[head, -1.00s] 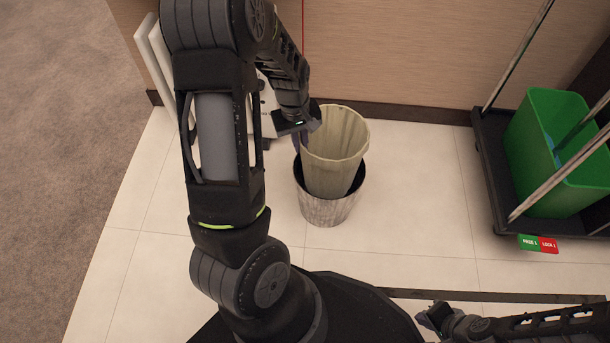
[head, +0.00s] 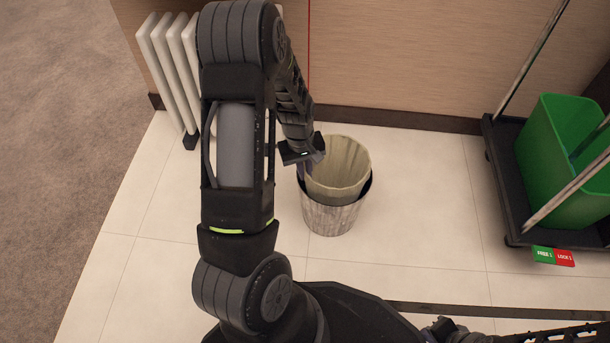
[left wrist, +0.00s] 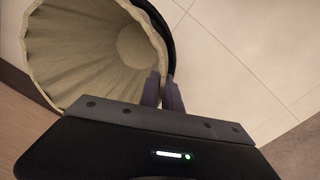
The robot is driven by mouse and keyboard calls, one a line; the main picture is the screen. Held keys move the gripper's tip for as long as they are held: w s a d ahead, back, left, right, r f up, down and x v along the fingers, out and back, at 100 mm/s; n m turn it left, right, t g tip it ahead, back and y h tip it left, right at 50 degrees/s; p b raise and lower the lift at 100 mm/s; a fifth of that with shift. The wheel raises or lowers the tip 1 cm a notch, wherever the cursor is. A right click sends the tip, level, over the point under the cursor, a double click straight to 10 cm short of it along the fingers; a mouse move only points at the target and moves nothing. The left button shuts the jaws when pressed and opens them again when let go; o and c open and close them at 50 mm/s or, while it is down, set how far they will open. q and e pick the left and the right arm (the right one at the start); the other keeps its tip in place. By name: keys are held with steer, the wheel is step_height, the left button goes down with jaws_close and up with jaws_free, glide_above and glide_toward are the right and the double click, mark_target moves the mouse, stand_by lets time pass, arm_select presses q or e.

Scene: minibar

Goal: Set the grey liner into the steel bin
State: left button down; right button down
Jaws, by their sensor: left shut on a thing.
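The grey liner (head: 338,165), a pale ribbed tapered cup, sits partly down inside the steel bin (head: 330,219). Its upper part stands above the bin's dark rim. My left gripper (head: 306,168) is shut on the liner's left rim. In the left wrist view the fingertips (left wrist: 162,92) pinch the wall of the liner (left wrist: 95,45), and a dark strip of the bin's rim shows beside it. The liner's lower part is hidden in the bin. My right gripper (head: 440,328) is at the bottom edge, too small and dark to read.
A white radiator (head: 165,65) stands against the wall behind my left arm. A black cart (head: 505,180) with a green bucket (head: 565,165) and long handles is at the right. Pale tiled floor around the bin is clear.

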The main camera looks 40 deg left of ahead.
arm_select(q)
steer(key=shift+f, duration=0.55)
steer(key=shift+r, duration=0.1)
steer(key=shift+f, duration=0.4)
steer(key=c, duration=1.6)
jaws_free()
steer(key=shift+o, duration=0.2)
steer(key=shift+r, duration=0.15)
step_height(320, 180, up, 12)
steer(key=p, duration=0.6)
steer(key=shift+s+a+r, duration=0.25)
steer(key=shift+s, duration=0.2)
